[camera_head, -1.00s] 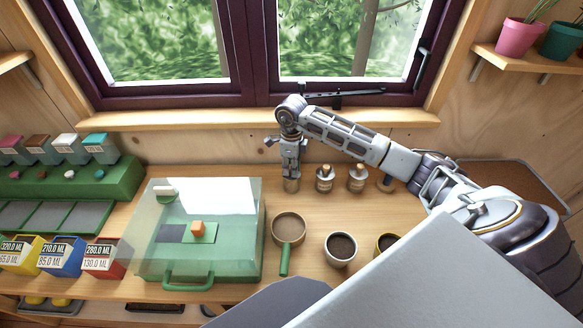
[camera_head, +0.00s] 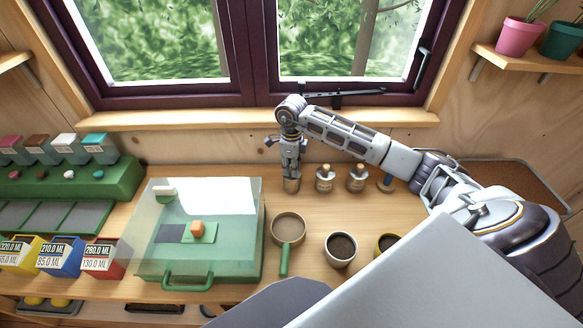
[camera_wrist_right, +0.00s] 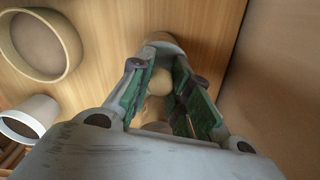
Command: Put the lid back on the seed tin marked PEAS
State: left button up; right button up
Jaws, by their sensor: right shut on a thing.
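My right gripper (camera_head: 291,172) points straight down over a small tin (camera_head: 291,186) at the back of the bench, left of two similar tins. In the right wrist view the gripper (camera_wrist_right: 158,75) is shut on a pale round knob (camera_wrist_right: 158,82), which looks like the lid's. The tin's pale rim (camera_wrist_right: 163,40) shows just beyond the fingers. I cannot tell whether the lid is seated or just above the tin. The two other tins, the middle one (camera_head: 324,180) and the right one (camera_head: 357,180), have knobbed lids on. No PEAS label is readable. My left gripper is not in view.
A green-handled sieve (camera_head: 288,230) and two soil-filled pots, one white (camera_head: 341,249) and one yellow (camera_head: 388,243), are nearer. A clear-lidded green case (camera_head: 150,262) is at left. The window sill (camera_head: 200,120) is behind.

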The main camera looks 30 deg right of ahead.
jog(key=o, duration=0.8)
jog(key=o, duration=0.5)
jog(key=shift+r, duration=0.2)
jog(key=shift+r+p, duration=1.8)
jog(key=shift+r, duration=1.5)
grip_shut()
